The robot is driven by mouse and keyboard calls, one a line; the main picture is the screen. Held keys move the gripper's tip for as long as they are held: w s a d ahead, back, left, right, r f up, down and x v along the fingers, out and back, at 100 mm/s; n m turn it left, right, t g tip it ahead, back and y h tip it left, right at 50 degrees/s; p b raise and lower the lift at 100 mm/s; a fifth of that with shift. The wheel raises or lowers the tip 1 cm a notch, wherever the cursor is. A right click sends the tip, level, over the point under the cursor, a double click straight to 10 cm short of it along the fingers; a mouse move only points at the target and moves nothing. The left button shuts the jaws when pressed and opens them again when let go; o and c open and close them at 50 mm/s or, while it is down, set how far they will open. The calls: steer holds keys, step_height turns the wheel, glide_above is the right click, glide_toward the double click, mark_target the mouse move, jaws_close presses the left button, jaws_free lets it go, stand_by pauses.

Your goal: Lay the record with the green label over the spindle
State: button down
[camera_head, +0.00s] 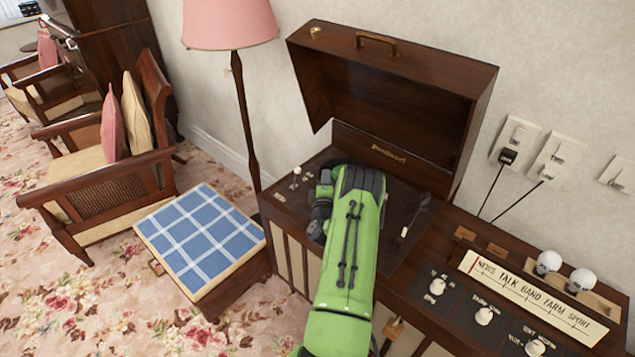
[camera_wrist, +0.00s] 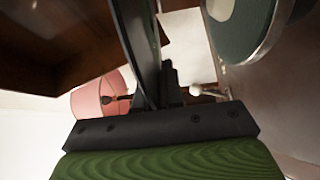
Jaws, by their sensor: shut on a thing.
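My green arm reaches over the open record player (camera_head: 405,215) and hides most of its deck and my gripper in the head view. In the wrist view my gripper (camera_wrist: 160,88) is shut on a thin dark disc, the record (camera_wrist: 138,40), seen nearly edge-on. Its label does not show, so I cannot tell its colour. The turntable platter (camera_wrist: 250,30), with a grey-green top and pale rim, is at the upper right, apart from the record. I cannot make out the spindle clearly.
The raised wooden lid (camera_head: 400,85) stands behind the deck; it also fills the upper left of the wrist view (camera_wrist: 50,45). The tone arm (camera_head: 413,215) lies right of my arm. A pink lamp (camera_head: 230,25) and a blue checked stool (camera_head: 200,238) stand left.

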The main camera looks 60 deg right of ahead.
steer(key=shift+a+f+b, duration=0.1)
steer(key=shift+f+b, duration=1.4)
steer(key=shift+f, duration=0.5)
steer(key=shift+f+b, duration=0.3)
steer(key=shift+f, duration=0.1)
stand_by(1.9)
steer(key=c, duration=1.3)
jaws_free()
steer(key=shift+o, duration=0.6)
steer(key=shift+s+a, duration=0.1)
